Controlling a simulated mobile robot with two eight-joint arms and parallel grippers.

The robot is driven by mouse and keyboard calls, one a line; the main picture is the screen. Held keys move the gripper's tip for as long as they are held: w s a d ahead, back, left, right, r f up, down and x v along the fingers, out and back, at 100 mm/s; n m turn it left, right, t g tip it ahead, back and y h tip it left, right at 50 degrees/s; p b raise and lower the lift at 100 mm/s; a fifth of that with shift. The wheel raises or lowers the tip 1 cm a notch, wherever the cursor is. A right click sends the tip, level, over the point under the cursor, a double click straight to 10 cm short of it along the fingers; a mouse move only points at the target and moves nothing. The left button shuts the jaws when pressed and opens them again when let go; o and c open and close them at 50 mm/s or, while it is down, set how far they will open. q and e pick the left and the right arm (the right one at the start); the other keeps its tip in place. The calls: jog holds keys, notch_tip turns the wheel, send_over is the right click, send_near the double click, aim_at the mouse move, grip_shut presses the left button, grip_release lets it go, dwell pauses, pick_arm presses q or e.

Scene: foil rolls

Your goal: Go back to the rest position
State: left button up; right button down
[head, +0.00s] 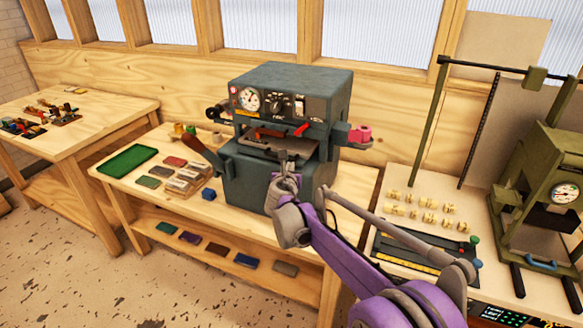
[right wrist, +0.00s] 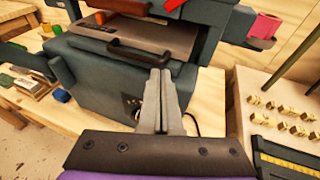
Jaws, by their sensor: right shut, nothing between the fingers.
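My right gripper (head: 284,160) is in front of the dark green-grey press machine (head: 268,125), close to its front opening. In the right wrist view its two fingers (right wrist: 160,76) lie together, shut and empty, pointing at the machine's front below a dark handle (right wrist: 143,53). I cannot tell from these views whether the fingertips touch the machine. A pink roll (head: 360,134) is mounted on the machine's right side and also shows in the right wrist view (right wrist: 265,26). My left gripper is not in view.
The machine stands on a wooden bench with a green tray (head: 127,160) and several coloured blocks at left. At right, a bench carries small brass-coloured pieces (head: 420,210), a ruled dark plate (head: 425,250) and a green press (head: 545,190). Another tool table (head: 95,135) stands far left.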

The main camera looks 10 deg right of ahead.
jog(key=d+v, duration=0.1)
jog(key=v, duration=0.9)
jog(key=s+d+f+m+g, duration=0.2)
jog(key=s+d+f+m, duration=0.1)
jog(key=s+m, duration=0.45)
jog(key=s+d+f+m+g, duration=0.2)
jog(key=s+d+f+m, duration=0.15)
jog(key=s+m, duration=0.4)
jog(key=s+a+f+m+g+y, duration=0.2)
jog(key=s+f+m, duration=0.4)
jog(key=s, duration=0.5)
jog(key=s+a+f+m+g+y, duration=0.1)
jog(key=s+f+m+g+y, duration=0.1)
jog(key=s+f+m, duration=0.4)
jog(key=s+m, duration=0.5)
jog(key=s, duration=0.1)
jog(key=shift+a+g+y+b, duration=0.3)
jog(key=shift+a+g+b, duration=0.05)
jog(key=shift+a+g, duration=0.05)
